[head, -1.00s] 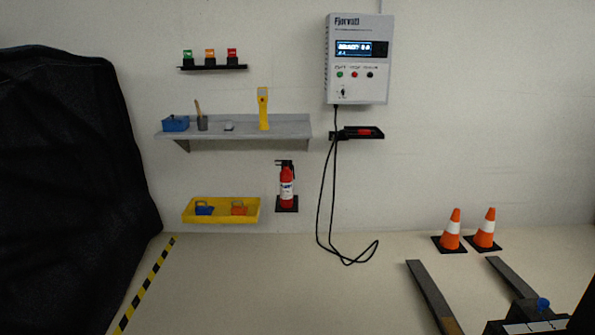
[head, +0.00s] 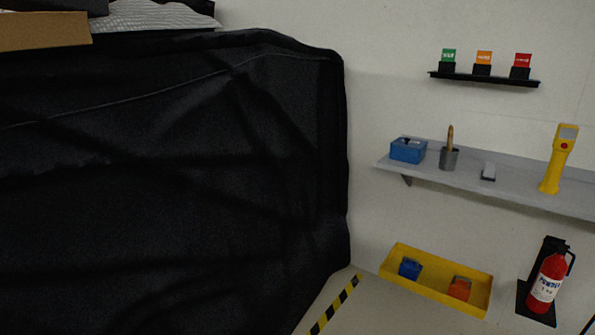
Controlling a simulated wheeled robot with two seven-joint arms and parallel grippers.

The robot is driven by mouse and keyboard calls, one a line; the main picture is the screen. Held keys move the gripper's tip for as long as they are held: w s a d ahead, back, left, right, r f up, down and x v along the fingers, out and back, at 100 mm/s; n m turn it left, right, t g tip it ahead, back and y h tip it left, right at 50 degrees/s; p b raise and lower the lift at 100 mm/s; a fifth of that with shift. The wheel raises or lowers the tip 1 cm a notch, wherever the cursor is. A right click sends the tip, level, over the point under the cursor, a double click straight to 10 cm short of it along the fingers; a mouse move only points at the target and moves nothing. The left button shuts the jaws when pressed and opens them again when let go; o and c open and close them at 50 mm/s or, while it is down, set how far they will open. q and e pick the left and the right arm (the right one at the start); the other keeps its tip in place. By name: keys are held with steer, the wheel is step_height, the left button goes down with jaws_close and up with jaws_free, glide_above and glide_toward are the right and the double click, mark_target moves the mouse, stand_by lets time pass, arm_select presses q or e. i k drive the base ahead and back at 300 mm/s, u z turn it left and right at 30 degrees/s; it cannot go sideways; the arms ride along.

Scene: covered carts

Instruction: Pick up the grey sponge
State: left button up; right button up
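A small grey block with a pale front (head: 488,172) lies on the grey wall shelf (head: 520,190), between a metal cup and a yellow handheld device. It is too small to tell whether it is the grey sponge. No other sponge is recognisable in the head view. Neither of my grippers is in view.
A large black-covered cart (head: 170,180) fills the left, with a cardboard box (head: 45,32) on top. The shelf also holds a blue box (head: 407,150), the cup (head: 449,158) and the yellow device (head: 558,160). Below are a yellow tray (head: 400,255) and a fire extinguisher (head: 547,280).

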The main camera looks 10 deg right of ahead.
mark_target(488, 172)
steer(key=z, duration=0.4)
steer(key=i, duration=1.85)
steer(key=z, duration=1.2)
